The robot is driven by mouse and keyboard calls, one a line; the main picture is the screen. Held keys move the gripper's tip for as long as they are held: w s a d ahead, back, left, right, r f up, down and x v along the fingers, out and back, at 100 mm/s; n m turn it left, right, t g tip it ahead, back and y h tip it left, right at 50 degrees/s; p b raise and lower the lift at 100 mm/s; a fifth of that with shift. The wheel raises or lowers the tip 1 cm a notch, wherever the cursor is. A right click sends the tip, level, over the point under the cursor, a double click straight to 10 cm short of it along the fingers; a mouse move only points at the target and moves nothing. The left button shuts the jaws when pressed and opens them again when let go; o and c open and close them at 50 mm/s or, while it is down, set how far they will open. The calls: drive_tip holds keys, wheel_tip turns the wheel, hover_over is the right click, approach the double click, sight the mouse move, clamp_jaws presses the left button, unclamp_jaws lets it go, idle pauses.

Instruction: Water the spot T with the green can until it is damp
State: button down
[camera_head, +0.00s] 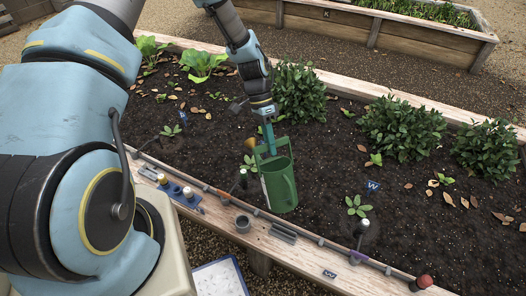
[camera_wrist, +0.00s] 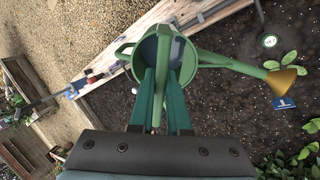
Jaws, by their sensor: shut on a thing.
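The green can (camera_head: 281,189) hangs from my gripper (camera_head: 268,138) over the front edge of the near bed, roughly upright. In the wrist view, my gripper (camera_wrist: 160,98) is shut on the green handle of the can (camera_wrist: 183,62). The spout ends in a brass rose (camera_wrist: 284,80), which points left in the head view. No water is seen leaving it. A small seedling (camera_head: 170,131) stands left of the can with a blue marker (camera_head: 182,115), whose letter I cannot read. Another marker (camera_head: 373,186) reads W.
Leafy bushes (camera_head: 299,92) stand behind the can. A second bed (camera_head: 410,32) lies beyond the gravel.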

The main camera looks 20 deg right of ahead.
drive_tip(key=shift+s+r+t, duration=0.15)
drive_tip(key=shift+s+t, duration=0.65)
drive_tip(key=shift+s+r+t, duration=0.1)
drive_tip(key=shift+s+t, duration=0.7)
drive_tip(key=shift+s+f+t+b, duration=0.3)
drive_tip(key=shift+s+t+b, duration=0.2)
drive_tip(key=shift+t+b, duration=0.45)
drive_tip(key=shift+s+b, duration=0.1)
drive_tip(key=shift+b, duration=0.3)
drive_tip(key=shift+t, duration=0.25)
drive_tip(key=shift+s, duration=0.1)
